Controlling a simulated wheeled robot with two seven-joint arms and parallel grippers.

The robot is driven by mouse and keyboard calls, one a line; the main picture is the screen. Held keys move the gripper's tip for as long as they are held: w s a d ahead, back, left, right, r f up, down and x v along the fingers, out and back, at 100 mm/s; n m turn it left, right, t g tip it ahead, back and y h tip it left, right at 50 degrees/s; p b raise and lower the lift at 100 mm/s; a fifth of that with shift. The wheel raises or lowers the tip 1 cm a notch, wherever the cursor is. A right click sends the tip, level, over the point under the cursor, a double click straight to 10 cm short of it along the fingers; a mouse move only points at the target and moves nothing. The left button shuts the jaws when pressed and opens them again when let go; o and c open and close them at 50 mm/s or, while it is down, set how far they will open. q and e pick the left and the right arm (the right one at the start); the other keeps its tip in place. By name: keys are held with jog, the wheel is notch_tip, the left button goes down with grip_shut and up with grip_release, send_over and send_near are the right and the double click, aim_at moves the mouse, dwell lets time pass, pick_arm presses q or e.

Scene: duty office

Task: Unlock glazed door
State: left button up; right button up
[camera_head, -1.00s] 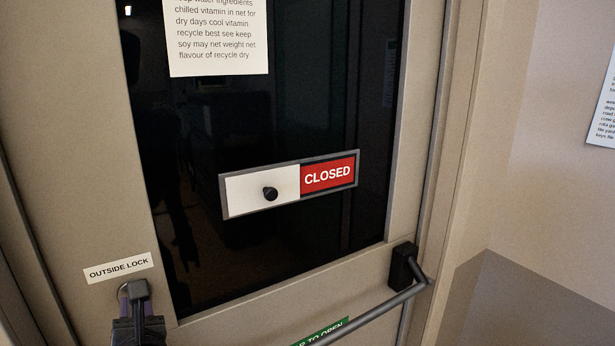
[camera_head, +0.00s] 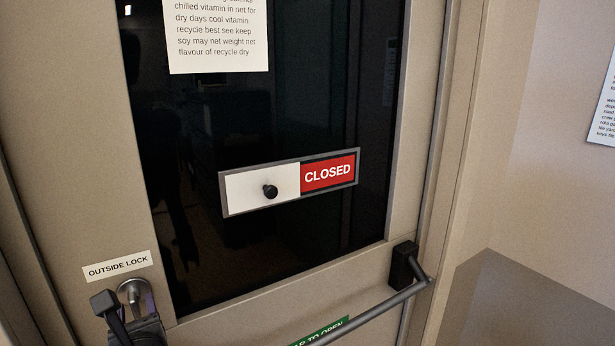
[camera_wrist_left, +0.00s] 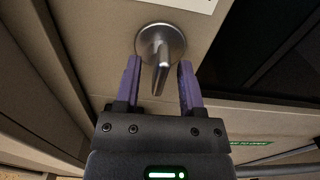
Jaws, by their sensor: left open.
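The glazed door (camera_head: 60,140) has a dark glass pane. A silver lock with a round plate and a narrow turn piece (camera_head: 131,288) sits under the "OUTSIDE LOCK" label (camera_head: 118,266). In the left wrist view, its turn piece (camera_wrist_left: 161,74) points down and slightly left. My left gripper (camera_head: 141,309) is at the lock, low on the left. In the left wrist view, its purple fingers (camera_wrist_left: 160,72) are open, one on each side of the turn piece, with visible gaps. Part of the lock is hidden in the head view. My right gripper is not in view.
A dark push bar (camera_head: 385,298) crosses the lower door, with a green label (camera_head: 322,331) beside it. A sliding sign reading "CLOSED" (camera_head: 328,174) with a black knob (camera_head: 270,191) is on the glass. A paper notice (camera_head: 217,40) hangs above. A wall stands at right.

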pick_arm(q)
jog(key=p+v, duration=0.1)
jog(key=v, duration=0.7)
jog(key=shift+s+d, duration=0.1)
jog(key=shift+d, duration=0.05)
